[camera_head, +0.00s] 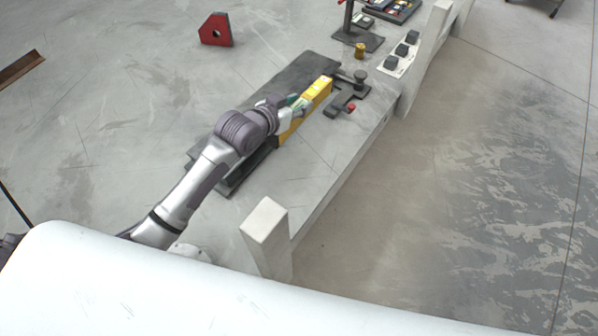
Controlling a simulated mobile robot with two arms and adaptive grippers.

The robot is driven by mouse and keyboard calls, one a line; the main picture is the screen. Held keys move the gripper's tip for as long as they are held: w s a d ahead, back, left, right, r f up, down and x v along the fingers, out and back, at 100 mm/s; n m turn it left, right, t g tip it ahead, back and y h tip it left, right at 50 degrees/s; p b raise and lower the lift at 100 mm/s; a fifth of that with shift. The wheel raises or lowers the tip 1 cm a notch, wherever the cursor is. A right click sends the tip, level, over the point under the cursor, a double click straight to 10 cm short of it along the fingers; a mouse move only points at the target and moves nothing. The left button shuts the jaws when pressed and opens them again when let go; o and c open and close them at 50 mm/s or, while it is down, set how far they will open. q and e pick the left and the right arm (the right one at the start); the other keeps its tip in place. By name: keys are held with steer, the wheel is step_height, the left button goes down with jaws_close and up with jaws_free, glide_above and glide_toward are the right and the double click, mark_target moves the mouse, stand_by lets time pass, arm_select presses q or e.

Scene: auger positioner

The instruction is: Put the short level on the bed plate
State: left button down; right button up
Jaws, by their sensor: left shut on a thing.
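The short level is a yellow bar (319,88) in the middle of the head view. My left gripper (296,106) is shut on it near its middle. The level lies over or on a dark grey flat plate (312,68), which looks like the bed plate. I cannot tell whether the level touches the plate or is held just above it. My left arm and gripper hide part of the plate and part of the level. My right gripper is not in view.
A dark clamp-like part with a red knob (351,107) sits close right of the level. A brass cylinder (360,50), a dark stand (359,38) and a white strip with black blocks (401,54) are farther back. A red angled block (215,29) is at the back left.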

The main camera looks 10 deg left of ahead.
arm_select(q)
steer(key=s+f+p, duration=0.1)
steer(key=s+f, duration=0.1)
steer(key=s, duration=0.1)
steer(key=s+d+f+p, duration=0.1)
steer(key=s+f, duration=0.1)
steer(key=s, duration=0.2)
steer(key=s+d+f+p, duration=0.1)
steer(key=s+f, duration=0.1)
steer(key=s, duration=0.2)
steer(key=shift+s+d+f, duration=0.1)
steer(key=shift+f, duration=0.25)
step_height(320, 180, down, 2)
steer(key=shift+f, duration=0.1)
steer(key=shift+f+p, duration=0.25)
steer(key=shift+p, duration=0.15)
steer(key=shift+f, duration=0.5)
steer(key=shift+f, duration=0.2)
steer(key=c, duration=0.8)
jaws_free()
steer(key=shift+o, duration=0.2)
